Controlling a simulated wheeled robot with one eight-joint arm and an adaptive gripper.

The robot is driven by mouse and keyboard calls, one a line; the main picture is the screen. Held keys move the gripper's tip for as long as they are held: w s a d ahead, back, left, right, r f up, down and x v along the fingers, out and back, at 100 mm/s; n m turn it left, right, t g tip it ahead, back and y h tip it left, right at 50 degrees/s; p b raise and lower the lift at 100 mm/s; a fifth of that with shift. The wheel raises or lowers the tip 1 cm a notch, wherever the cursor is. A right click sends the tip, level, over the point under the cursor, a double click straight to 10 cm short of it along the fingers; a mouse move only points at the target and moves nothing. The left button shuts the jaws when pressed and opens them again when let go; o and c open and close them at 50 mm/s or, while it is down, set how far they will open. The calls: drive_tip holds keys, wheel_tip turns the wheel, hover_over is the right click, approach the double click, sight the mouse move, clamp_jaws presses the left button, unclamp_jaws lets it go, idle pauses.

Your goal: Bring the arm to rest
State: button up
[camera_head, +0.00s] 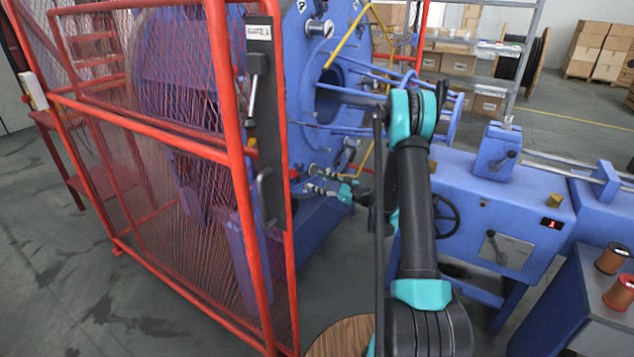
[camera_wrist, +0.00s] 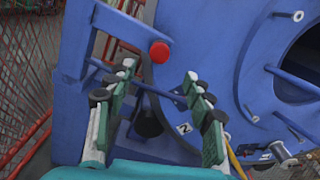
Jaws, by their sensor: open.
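My arm (camera_head: 412,200) rises in front of the blue strander and bends over at its top. My gripper (camera_head: 318,188) is low beside the blue machine (camera_head: 305,150), just right of the red gate post. In the wrist view my gripper (camera_wrist: 160,75) is open, with its two green-padded fingers apart and nothing between them. I cannot tell whether the fingers touch the machine.
A red mesh gate (camera_head: 170,127) with a dark latch plate (camera_head: 262,110) stands at left. A blue control cabinet (camera_head: 500,215) with a handwheel (camera_head: 446,214) is right of my arm. Two wire spools (camera_head: 613,259) sit far right. A round wooden top (camera_head: 342,338) is at the bottom.

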drive_tip(key=s+r+n+g+h, duration=0.2)
drive_tip(key=s+r+n+h, duration=0.1)
drive_tip(key=s+n, duration=0.4)
drive_tip(key=s+r+n+g+h, duration=0.2)
drive_tip(key=s+r+n+h, duration=0.15)
drive_tip(key=s, duration=0.65)
drive_tip(key=s+d+f+n+g+h, duration=0.1)
drive_tip(key=s+d+n+h, duration=0.3)
drive_tip(key=s, duration=0.8)
drive_tip(key=s+d+f+n+h, duration=0.3)
drive_tip(key=s+d+n, duration=0.4)
drive_tip(key=s, duration=0.5)
drive_tip(key=d+h, duration=0.1)
drive_tip(key=d, duration=0.1)
drive_tip(key=shift+s+d+f+g, duration=0.2)
drive_tip(key=shift+d+g, duration=0.1)
drive_tip(key=shift+g, duration=0.1)
drive_tip(key=shift+h, duration=0.25)
drive_tip(key=shift+c, duration=0.3)
